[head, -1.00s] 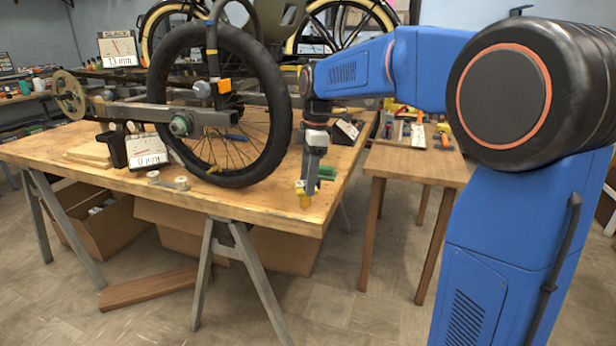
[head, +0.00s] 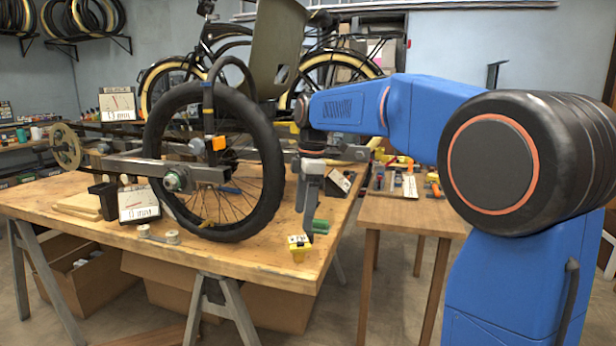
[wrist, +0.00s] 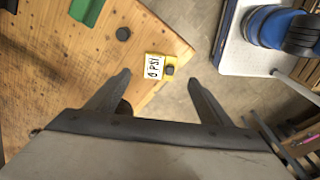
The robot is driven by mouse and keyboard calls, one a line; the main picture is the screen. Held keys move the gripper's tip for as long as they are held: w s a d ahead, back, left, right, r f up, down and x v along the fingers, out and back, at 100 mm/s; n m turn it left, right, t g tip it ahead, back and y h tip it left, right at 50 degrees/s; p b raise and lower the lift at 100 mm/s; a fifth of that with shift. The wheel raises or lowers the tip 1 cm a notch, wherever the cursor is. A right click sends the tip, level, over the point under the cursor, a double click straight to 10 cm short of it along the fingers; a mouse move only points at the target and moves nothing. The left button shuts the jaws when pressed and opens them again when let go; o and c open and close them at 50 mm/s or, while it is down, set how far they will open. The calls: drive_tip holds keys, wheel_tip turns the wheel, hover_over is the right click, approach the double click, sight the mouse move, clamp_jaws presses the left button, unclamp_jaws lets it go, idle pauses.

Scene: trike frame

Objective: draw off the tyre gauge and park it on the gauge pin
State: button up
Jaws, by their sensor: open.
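The yellow tyre gauge (head: 299,248), with a white label, sits at the near right corner of the wooden bench. In the wrist view the gauge (wrist: 154,68) reads 0 PSI and has a dark round knob or pin end at its right side. I cannot tell which, and no separate gauge pin is clear. My gripper (head: 304,212) is above the gauge, pointing down. In the wrist view my gripper (wrist: 159,78) is open and empty, with the gauge between and beyond the fingertips, apart from them.
A green block (head: 320,226) lies just behind the gauge. The large wheel (head: 270,170) and trike frame (head: 150,166) stand to the left on the bench (head: 245,255). A small side table (head: 405,213) is at right. The bench edge drops to open floor beside the gauge.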

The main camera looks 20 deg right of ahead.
wheel_tip(320, 180, up, 10)
drive_tip(key=d, duration=0.1)
drive_tip(key=shift+r, duration=0.15)
drive_tip(key=shift+s+d, duration=0.1)
idle(0.4)
drive_tip(key=s+d+f+m+t, duration=0.2)
drive_tip(key=s+f+m, duration=0.6)
drive_tip(key=s+f, duration=0.5)
drive_tip(key=s+d+f+m+t+h, duration=0.1)
drive_tip(key=s+d+f+m+t, duration=0.1)
drive_tip(key=s+f+m, duration=0.6)
drive_tip(key=s+f, duration=0.5)
drive_tip(key=s, duration=0.6)
drive_tip(key=shift+s+d+f+m+t, duration=0.2)
drive_tip(key=shift+s+f+m+t, duration=0.1)
drive_tip(key=shift+s+m, duration=0.1)
drive_tip(key=shift+w+a+r, duration=0.1)
